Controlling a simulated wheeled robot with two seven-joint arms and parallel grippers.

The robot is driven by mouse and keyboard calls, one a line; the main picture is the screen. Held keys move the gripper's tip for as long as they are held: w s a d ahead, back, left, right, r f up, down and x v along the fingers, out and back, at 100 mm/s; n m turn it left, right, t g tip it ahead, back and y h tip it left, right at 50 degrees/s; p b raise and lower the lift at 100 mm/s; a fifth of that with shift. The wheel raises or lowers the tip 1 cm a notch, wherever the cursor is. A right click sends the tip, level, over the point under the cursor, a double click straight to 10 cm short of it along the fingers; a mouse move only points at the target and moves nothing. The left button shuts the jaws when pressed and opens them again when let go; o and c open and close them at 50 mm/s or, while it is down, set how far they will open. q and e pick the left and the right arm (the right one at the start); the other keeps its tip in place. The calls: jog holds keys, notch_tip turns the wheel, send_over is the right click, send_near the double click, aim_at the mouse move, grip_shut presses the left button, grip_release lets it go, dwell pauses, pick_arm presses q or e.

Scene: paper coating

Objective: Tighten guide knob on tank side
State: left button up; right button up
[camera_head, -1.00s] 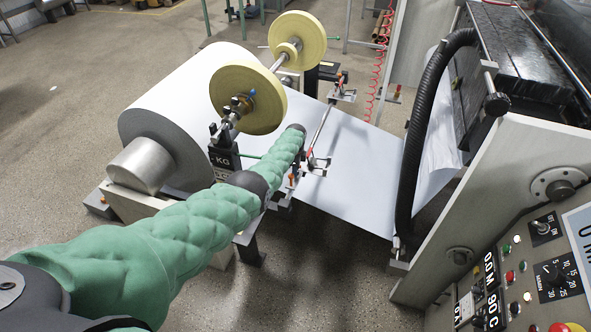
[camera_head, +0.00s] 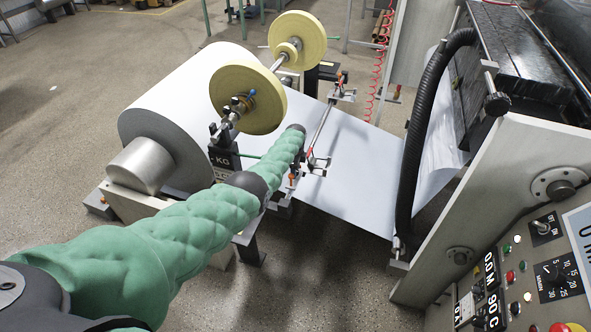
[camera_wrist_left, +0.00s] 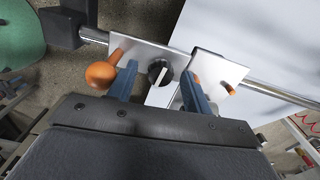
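A black round guide knob (camera_wrist_left: 158,72) with a pale pointer bar sits on a silver guide plate (camera_wrist_left: 150,52) in the left wrist view. My left gripper (camera_wrist_left: 160,75) has one blue finger on each side of the knob, with gaps showing between fingers and knob. It is open and holds nothing. An orange ball handle (camera_wrist_left: 101,75) is just left of the left finger. In the head view my left arm reaches over the white sheet to the guide bracket (camera_head: 314,166); its gripper is mostly hidden there. My right gripper is not in view.
A metal guide rod (camera_head: 325,125) crosses above the white sheet (camera_head: 350,190). A large paper roll (camera_head: 160,120) and yellow discs (camera_head: 245,97) stand beside my arm. A machine with a control panel (camera_head: 535,265) is at right. Open floor lies in front.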

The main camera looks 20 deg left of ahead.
pick_arm(q)
jog(key=shift+r, duration=0.1)
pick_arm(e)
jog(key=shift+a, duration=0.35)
